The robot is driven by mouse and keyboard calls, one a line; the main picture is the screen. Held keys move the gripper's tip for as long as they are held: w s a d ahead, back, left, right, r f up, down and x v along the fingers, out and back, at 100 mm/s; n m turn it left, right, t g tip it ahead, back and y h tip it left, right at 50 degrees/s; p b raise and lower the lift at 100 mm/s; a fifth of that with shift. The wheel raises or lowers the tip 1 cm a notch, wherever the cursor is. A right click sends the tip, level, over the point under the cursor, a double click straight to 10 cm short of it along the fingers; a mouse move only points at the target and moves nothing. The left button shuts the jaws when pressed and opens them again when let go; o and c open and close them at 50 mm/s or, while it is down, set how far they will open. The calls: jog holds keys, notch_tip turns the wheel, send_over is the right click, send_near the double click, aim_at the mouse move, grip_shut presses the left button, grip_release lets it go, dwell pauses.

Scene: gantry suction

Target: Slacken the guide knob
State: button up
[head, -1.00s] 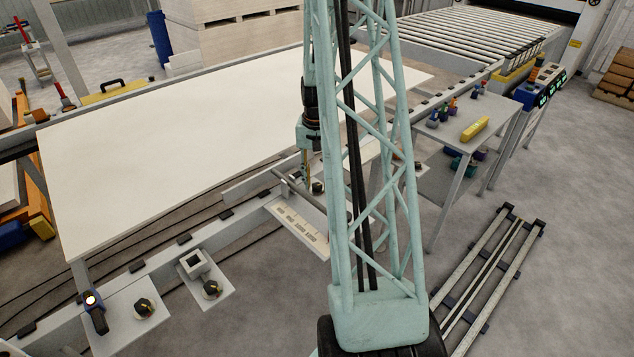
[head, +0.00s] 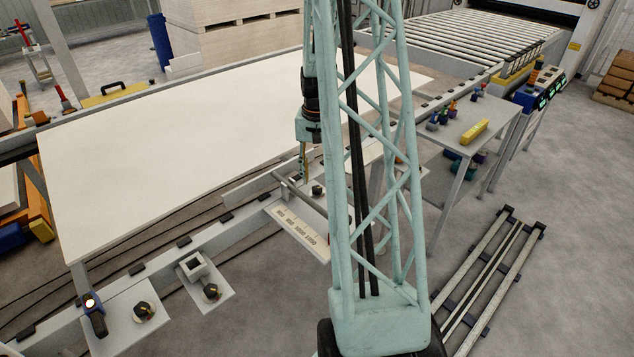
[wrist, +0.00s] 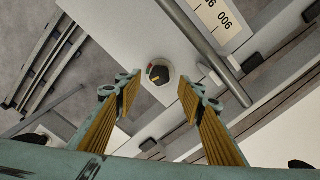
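The guide knob (head: 317,190), a dark round knob with a pale pointer line, sits on a light plate beside a grey rod and the guide's number scale (head: 297,230). In the wrist view the knob (wrist: 158,72) shows a red mark and lies just beyond my fingertips, centred between them. My gripper (wrist: 159,97) is open, its two yellow ribbed fingers apart and empty. In the head view my gripper (head: 304,175) points down just left of the knob, near the far end of the rod.
Two similar knobs (head: 143,311) (head: 212,292) sit on plates at the lower left. A large white panel (head: 190,140) lies along the frame behind. A side table (head: 490,115) with bottles and a yellow item stands at the right.

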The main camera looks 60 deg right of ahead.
aim_at(316, 188)
notch_tip(316, 188, up, 8)
jog(key=shift+r, duration=0.2)
dwell(0.4)
jog(key=shift+w+a, duration=0.1)
dwell(0.3)
